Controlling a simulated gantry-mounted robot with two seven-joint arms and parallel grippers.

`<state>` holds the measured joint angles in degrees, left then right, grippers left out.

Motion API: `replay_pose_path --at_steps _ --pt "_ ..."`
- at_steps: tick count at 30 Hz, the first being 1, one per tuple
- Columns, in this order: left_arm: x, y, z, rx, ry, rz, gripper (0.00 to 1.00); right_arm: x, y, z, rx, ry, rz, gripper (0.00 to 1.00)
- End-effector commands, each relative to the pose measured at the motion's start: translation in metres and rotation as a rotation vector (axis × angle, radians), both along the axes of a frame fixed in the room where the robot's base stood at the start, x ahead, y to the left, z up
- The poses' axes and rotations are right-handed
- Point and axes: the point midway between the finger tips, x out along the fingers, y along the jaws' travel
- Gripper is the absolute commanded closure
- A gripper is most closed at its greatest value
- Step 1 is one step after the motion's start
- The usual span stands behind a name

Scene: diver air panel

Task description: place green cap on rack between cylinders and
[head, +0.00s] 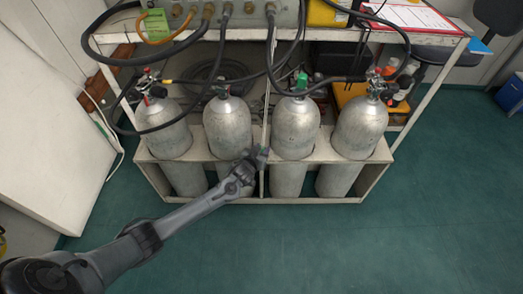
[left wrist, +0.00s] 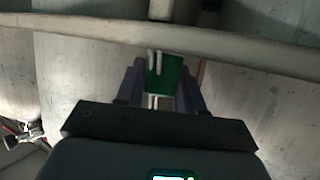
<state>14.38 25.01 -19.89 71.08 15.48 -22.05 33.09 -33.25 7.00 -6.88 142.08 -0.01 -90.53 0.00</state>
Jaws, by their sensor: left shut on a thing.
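My left gripper (head: 260,156) is at the rack's front rail, in the gap between the two middle cylinders. In the left wrist view its two fingers (left wrist: 161,88) are shut on a green cap (left wrist: 165,75), just beside the pale rack rail (left wrist: 90,33); I cannot tell whether the cap touches it. The held cap is hidden in the head view. The grey middle cylinders (head: 228,127) and (head: 295,128) stand upright in the white rack (head: 300,201). Green also shows at the valve of the right middle cylinder (head: 302,82). My right gripper is not in view.
Outer cylinders (head: 163,128) and (head: 359,128) stand at both ends of the rack. Black hoses (head: 270,50) hang down from the panel (head: 235,13) above. A thin upright post (head: 267,100) rises between the middle cylinders. The green floor (head: 330,250) in front is clear.

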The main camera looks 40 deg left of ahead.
Motion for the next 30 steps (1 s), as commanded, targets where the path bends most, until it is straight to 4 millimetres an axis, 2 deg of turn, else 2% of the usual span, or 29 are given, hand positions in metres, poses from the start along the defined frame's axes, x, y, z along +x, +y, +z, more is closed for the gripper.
replay_pose_path --at_steps 2,3,7,19,23,30 --pt "0.0 0.0 -0.004 -0.001 0.001 0.0 0.91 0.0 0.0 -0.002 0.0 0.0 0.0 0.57" --pt "0.0 0.0 -0.003 0.0 0.001 0.0 0.57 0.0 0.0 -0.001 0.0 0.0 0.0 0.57" --pt "0.0 0.0 -0.003 0.0 0.001 0.0 0.37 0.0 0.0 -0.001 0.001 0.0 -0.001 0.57" --pt "-0.001 -0.001 0.004 0.001 0.0 -0.001 0.37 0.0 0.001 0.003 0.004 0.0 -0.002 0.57" --pt "-0.015 -0.005 0.01 -0.001 0.003 -0.002 0.37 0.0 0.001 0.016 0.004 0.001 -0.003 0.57" --pt "-0.053 -0.016 0.029 -0.002 0.003 -0.002 0.37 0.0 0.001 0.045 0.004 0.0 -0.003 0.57"
